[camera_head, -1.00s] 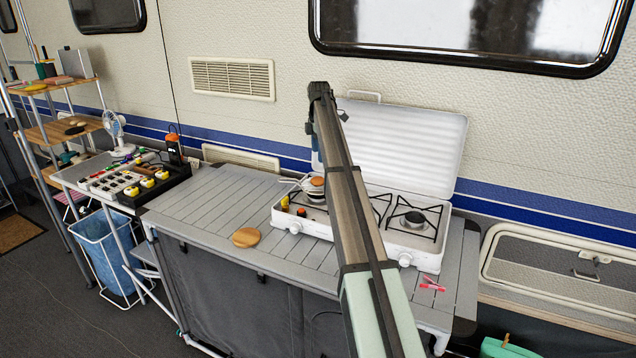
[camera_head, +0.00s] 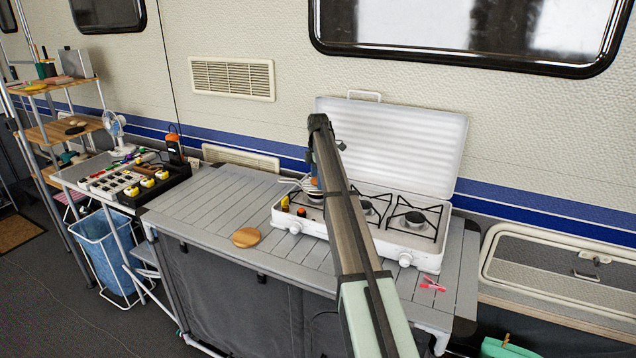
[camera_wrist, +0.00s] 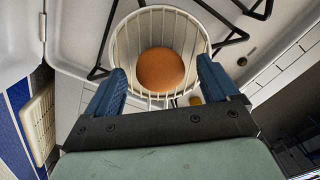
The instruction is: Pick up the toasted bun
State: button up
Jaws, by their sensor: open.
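The toasted bun (camera_wrist: 162,69) is round and orange-brown. In the wrist view it lies inside a round white wire basket (camera_wrist: 202,40), which stands on the stove. My gripper (camera_wrist: 160,82) is open above the basket, its two blue fingers (camera_wrist: 218,78) apart on either side of the basket's near part, with the bun between and just beyond them. The fingers do not touch the bun in that view. In the head view my arm hides most of the basket and the bun.
The white camping stove (camera_head: 292,222) has its lid (camera_head: 425,145) raised behind it, beside the wall. A round wooden board (camera_head: 246,237) lies on the slatted grey table (camera_head: 205,215). A pink item (camera_head: 432,286) lies at the right. The table's left part is mostly clear.

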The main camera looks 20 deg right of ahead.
jog(key=c, duration=1.1)
jog(key=shift+c, duration=0.2)
